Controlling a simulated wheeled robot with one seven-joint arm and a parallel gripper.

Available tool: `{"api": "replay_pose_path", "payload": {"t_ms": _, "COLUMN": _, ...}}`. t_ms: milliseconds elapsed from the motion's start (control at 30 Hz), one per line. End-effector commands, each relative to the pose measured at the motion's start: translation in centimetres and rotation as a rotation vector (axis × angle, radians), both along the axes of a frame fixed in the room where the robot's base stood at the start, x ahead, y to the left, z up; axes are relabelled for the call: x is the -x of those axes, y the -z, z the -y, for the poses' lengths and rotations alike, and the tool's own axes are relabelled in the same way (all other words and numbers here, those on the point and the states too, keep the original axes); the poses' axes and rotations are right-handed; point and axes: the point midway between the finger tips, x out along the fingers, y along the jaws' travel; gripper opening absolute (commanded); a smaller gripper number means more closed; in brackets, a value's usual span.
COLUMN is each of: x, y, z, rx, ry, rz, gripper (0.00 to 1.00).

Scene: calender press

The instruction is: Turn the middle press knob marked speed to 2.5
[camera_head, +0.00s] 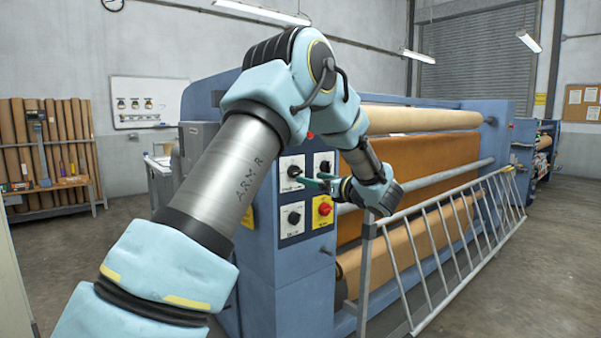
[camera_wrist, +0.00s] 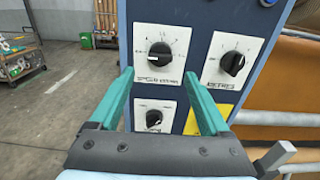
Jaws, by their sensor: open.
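Three black knobs on white plates are on the blue press panel; their labels are too blurred for me to tell which reads speed. In the wrist view the upper-left knob (camera_wrist: 159,56) lies between my fingertips in the picture, with its white mark toward the left. The lower knob (camera_wrist: 153,118) shows between the finger bases. The upper-left knob also shows in the head view (camera_head: 293,171). My gripper (camera_wrist: 159,73) has two teal fingers, open and empty, facing the panel. I see no contact with a knob.
A red button (camera_head: 324,209) on a yellow plate is at the panel's lower right. A slanted metal guard rail (camera_head: 440,248) and fabric rolls (camera_head: 420,119) lie to the right. Open floor is left of the panel in the wrist view.

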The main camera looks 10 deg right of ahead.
Motion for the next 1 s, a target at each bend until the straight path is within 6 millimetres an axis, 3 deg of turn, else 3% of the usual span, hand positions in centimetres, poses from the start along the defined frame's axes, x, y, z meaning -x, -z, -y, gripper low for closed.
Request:
{"api": "replay_pose_path", "payload": {"t_ms": 300, "x": -4.6, "y": -0.3, "z": -2.2, "rx": -0.002, "ry": -0.001, "rz": -0.001, "gripper": 0.81}}
{"api": "replay_pose_path", "payload": {"t_ms": 733, "x": -5.6, "y": 0.0, "z": -2.7, "rx": -0.002, "ry": 0.001, "rz": -0.001, "gripper": 0.81}}
{"api": "replay_pose_path", "payload": {"t_ms": 1000, "x": -5.6, "y": 0.0, "z": -2.7, "rx": -0.002, "ry": 0.001, "rz": -0.001, "gripper": 0.52}}
